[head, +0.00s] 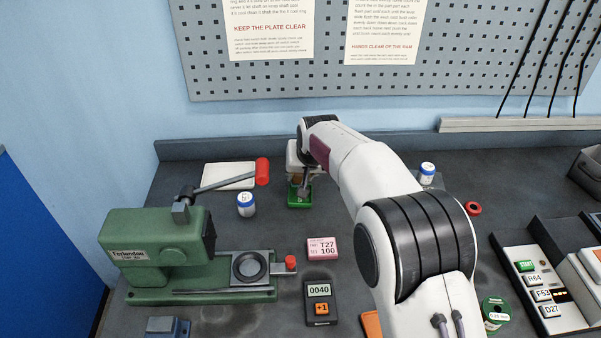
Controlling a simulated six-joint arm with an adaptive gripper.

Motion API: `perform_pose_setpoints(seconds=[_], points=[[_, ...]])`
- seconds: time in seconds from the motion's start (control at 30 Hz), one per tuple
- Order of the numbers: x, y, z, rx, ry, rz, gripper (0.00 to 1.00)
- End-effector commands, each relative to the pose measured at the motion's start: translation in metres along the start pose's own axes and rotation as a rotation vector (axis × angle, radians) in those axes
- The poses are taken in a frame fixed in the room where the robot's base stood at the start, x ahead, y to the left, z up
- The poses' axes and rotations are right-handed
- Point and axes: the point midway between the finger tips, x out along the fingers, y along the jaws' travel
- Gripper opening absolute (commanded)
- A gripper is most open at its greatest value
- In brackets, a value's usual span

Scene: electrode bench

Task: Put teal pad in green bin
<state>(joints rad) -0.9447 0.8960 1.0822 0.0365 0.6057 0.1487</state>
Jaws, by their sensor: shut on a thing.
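The small green bin (300,203) stands on the dark bench near the back, in the middle of the head view. My gripper (305,188) points down at the bin, with its fingertips over or just inside the opening; I cannot tell which. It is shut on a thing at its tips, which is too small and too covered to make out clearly. I see no teal pad lying elsewhere on the bench, and part of the bench is hidden behind my arm.
A green press (160,255) with a red-knobbed lever stands at left. A white-blue jar (245,205) is left of the bin, another (427,170) to the right. A pink label block (322,248) and a counter (320,302) lie in front. A button console (540,285) is at right.

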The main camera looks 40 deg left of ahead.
Motion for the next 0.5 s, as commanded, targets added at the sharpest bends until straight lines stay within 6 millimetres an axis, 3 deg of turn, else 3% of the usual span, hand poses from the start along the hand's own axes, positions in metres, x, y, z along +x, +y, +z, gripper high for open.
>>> perform_pose_setpoints(seconds=[0.27,0.3,0.33,0.37,0.5], points=[[0.0047,0.0006,0.0028,0.0,0.0,0.0,0.09],[0.0048,0.0006,0.0028,0.0,0.0,0.0,0.32],[0.0047,0.0006,0.0028,0.0,0.0,0.0,0.4],[0.0047,0.0006,0.0028,0.0,0.0,0.0,0.45],[0.0046,0.0006,0.0027,0.0,0.0,0.0,0.45]])
